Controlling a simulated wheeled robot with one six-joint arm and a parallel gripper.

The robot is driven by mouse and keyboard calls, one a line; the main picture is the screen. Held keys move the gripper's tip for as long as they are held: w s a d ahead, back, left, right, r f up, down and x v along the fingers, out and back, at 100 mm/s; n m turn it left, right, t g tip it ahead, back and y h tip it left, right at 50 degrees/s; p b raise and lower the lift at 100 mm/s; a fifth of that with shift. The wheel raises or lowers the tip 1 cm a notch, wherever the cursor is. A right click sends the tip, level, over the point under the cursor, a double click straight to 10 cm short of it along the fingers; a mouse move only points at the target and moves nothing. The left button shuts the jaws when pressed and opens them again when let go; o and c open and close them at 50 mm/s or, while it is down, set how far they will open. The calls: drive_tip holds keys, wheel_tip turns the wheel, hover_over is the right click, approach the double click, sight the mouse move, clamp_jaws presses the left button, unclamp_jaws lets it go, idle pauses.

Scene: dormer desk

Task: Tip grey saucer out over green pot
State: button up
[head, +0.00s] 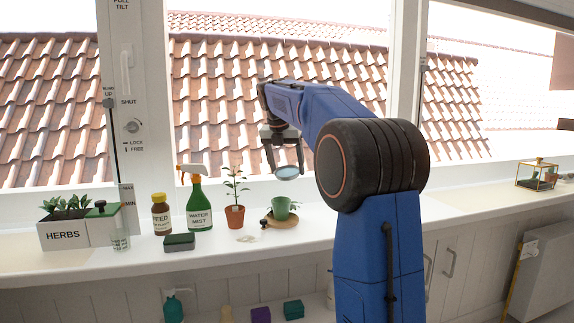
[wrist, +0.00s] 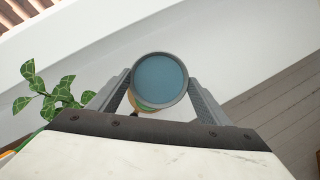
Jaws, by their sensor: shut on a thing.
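The grey saucer (head: 288,173) is held between the two fingers of my gripper (head: 286,167), above the windowsill. In the wrist view the grey saucer (wrist: 160,80) shows a round grey rim and a blue-grey inside, possibly water. It looks roughly level. The green pot (head: 280,209) stands on a tan round dish on the sill, below the saucer and slightly left of it in the head view. The saucer is clear above the pot. In the wrist view the saucer hides most of what lies beneath; a tan and green sliver shows under its lower edge.
A herb planter (head: 64,234) is farther left. The sill right of my arm is mostly clear.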

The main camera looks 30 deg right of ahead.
drive_tip(key=shift+s+a+f+t+h, duration=0.15)
drive_tip(key=shift+a+f+t+h, duration=0.15)
drive_tip(key=shift+h, duration=0.25)
drive_tip(key=shift+s+a+f+t+h, duration=0.15)
drive_tip(key=shift+f+t+h, duration=0.1)
drive_tip(key=shift+t+h, duration=0.25)
drive_tip(key=h, duration=0.1)
drive_tip(key=a+t+h, duration=0.1)
drive_tip(key=h, duration=0.1)
drive_tip(key=t+h, duration=0.1)
drive_tip(key=shift+s+a+r, duration=0.3)
drive_tip(key=shift+s, duration=0.05)
drive_tip(key=shift+s+a+t+h, duration=0.3)
drive_tip(key=shift+t+h, duration=0.2)
drive_tip(key=shift+h, duration=0.5)
drive_tip(key=shift+s+a+t+h, duration=0.15)
drive_tip(key=shift+a+t+h, duration=0.3)
drive_tip(key=shift+h, duration=0.5)
drive_tip(key=shift+r, duration=0.2)
drive_tip(key=shift+r, duration=1.9)
